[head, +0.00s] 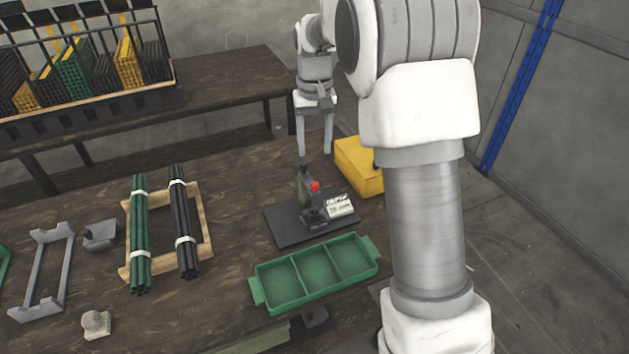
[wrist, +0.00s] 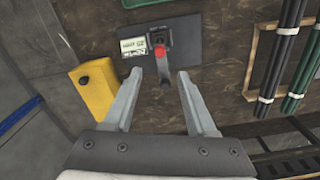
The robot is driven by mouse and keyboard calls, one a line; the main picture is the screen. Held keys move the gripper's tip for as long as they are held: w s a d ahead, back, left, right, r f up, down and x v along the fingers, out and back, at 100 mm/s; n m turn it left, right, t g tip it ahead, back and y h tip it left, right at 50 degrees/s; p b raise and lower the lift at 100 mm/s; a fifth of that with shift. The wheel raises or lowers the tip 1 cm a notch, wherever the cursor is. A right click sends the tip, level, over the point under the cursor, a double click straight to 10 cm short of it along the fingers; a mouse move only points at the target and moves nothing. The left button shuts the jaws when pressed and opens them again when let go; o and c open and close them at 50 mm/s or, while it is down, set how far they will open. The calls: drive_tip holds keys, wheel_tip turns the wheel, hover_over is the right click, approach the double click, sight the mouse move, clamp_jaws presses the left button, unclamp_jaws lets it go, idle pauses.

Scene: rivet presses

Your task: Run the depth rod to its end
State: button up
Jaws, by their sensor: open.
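The depth gauge stands on a dark base plate (head: 285,229), with a grey-green upright (head: 304,190), a red knob (head: 315,186) and a white label card (head: 340,206) headed "DEPTH". In the wrist view the red knob (wrist: 159,51) and the grey upright (wrist: 163,70) show beside the card (wrist: 131,47). I cannot tell which part is the rod. My gripper (head: 314,152) is open and points down, above and apart from the upright. In the wrist view the upright appears between the fingertips (wrist: 160,74), with nothing held.
A yellow box (head: 358,168) sits right of and behind the plate. A green three-compartment tray (head: 318,273) lies in front. A wooden frame (head: 204,213) with green and black rod bundles is left. A rack (head: 90,98) stands on the rear table. Bare tabletop lies between.

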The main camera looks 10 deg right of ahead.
sight(315, 184)
wheel_tip(315, 184, down, 11)
drive_tip(key=shift+r+b, duration=0.1)
drive_tip(key=shift+b, duration=0.5)
clamp_jaws()
idle(1.1)
